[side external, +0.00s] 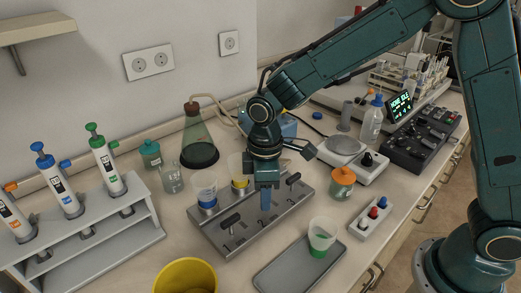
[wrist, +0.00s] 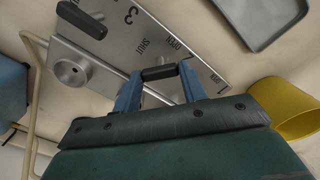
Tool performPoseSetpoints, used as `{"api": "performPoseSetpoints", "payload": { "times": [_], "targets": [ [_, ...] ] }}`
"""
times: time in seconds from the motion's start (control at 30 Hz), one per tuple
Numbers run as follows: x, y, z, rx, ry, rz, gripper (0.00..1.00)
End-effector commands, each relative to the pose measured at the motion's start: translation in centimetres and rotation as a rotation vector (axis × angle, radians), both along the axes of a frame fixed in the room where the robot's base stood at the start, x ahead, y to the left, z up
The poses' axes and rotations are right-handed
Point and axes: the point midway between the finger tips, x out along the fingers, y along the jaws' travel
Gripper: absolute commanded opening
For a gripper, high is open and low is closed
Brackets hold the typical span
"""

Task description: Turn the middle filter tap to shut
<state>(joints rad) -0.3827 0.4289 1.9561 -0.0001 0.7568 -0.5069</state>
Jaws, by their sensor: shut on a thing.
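The grey metal filter panel (side external: 215,239) lies on the bench with black-handled taps. In the side view my gripper (side external: 265,208) points down over the panel's middle and hides the middle tap. The left tap (side external: 230,219) and the right tap (side external: 293,178) show on either side. In the wrist view my gripper (wrist: 160,74) is shut on the black handle of the middle tap (wrist: 160,73), one blue finger at each end. Marks including "SHUT" are printed on the panel beside it. Another black tap handle (wrist: 82,19) is near the number 3.
Two filter cups, one blue-based (side external: 204,190) and one yellow-based (side external: 238,172), stand at the panel's back. A grey tray (side external: 285,278) with a green-based cup (side external: 321,236) lies in front. A yellow container (side external: 186,277) is front left. An orange-lidded jar (side external: 342,183) stands right.

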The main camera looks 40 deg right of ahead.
Motion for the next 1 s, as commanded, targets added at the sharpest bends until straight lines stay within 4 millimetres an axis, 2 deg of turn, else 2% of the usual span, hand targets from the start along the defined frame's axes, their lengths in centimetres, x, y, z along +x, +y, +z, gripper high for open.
{"api": "performPoseSetpoints", "payload": {
  "times": [0.7, 1.0],
  "targets": [
    [0.03, 0.00, 0.11, 0.000, -0.001, -0.668, 0.19],
    [0.03, 0.01, 0.12, 0.001, -0.001, -0.849, 0.19]
  ]
}}
